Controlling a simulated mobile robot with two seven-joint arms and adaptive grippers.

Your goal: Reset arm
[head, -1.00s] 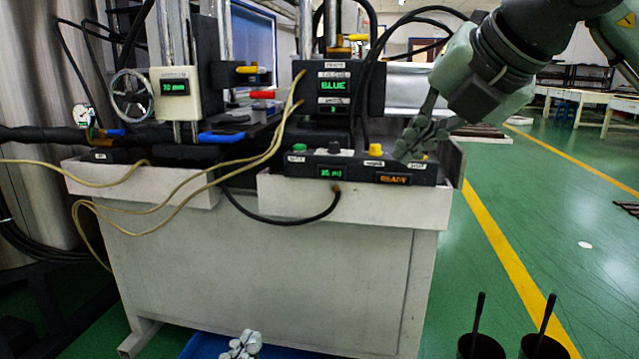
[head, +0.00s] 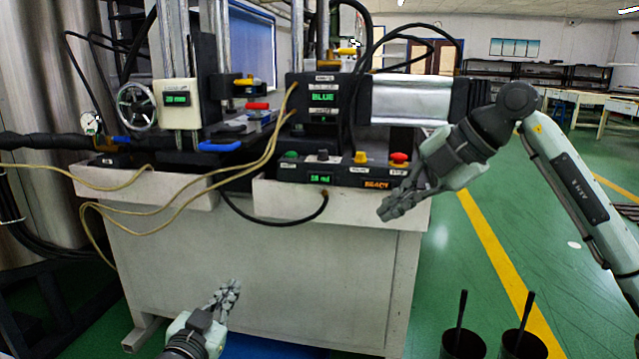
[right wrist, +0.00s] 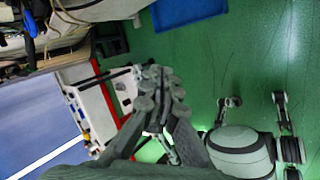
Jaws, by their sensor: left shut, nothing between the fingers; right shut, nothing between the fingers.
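My right gripper (head: 388,211) is shut and empty. It hangs in front of the right end of the control panel (head: 335,177), pointing left and down, apart from the buttons as far as I can tell. In the right wrist view its fingers (right wrist: 160,82) are together, with green floor beyond. My left gripper (head: 232,288) is shut and empty, low in front of the white bench (head: 270,260). The panel carries a green button (head: 291,155), a yellow button (head: 360,157) and a red button (head: 398,158). Its orange display (head: 376,184) reads READY.
A dispensing unit (head: 322,95) with a green BLUE display stands behind the panel. Yellow cables (head: 160,208) and a black hose (head: 275,222) hang over the bench front. Two dark pots (head: 463,345) stand at lower right.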

